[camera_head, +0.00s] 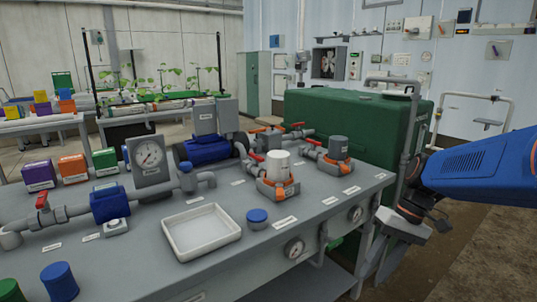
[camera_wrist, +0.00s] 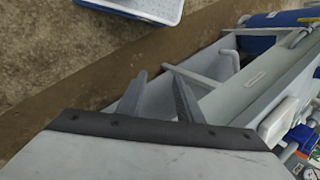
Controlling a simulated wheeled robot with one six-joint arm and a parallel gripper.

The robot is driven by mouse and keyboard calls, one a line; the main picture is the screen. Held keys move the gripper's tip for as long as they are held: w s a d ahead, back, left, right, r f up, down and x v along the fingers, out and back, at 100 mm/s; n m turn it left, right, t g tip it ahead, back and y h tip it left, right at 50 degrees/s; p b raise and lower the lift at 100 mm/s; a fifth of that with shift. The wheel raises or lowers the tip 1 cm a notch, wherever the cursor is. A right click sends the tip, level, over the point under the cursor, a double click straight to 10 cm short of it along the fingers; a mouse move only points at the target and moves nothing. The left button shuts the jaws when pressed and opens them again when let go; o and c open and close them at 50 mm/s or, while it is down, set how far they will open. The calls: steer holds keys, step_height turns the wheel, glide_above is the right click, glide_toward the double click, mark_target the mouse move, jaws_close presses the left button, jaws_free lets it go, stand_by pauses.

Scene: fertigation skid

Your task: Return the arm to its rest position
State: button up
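My blue arm (camera_head: 480,172) reaches in from the right edge in the head view. My gripper (camera_head: 372,278) hangs off the bench's right end, low, with its fingers pointing down. In the wrist view my gripper (camera_wrist: 160,78) shows two dark grey fingers standing apart with nothing held between them. Behind them are brown floor and the grey bench side. The grey bench (camera_head: 160,268) stands left of my gripper in the head view. I cannot tell the exact gap between the fingers and the bench leg.
The bench carries a white tray (camera_head: 201,231), a blue cap (camera_head: 257,217), a pressure gauge (camera_head: 150,155) and valves with orange handles. A large green tank (camera_head: 345,115) stands behind it. The floor at the right (camera_head: 480,250) is clear. A blue and white container (camera_wrist: 145,8) shows in the wrist view.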

steer(key=s+d+t+h, duration=0.1)
steer(key=s+t+h, duration=0.1)
steer(key=s, duration=0.4)
steer(key=s+d+m+t+h, duration=0.1)
steer(key=s+t+h, duration=0.1)
steer(key=s+t, duration=0.2)
steer(key=shift+s+d+t+h, duration=0.35)
steer(key=shift+s+t+h, duration=0.05)
steer(key=shift+s, duration=0.55)
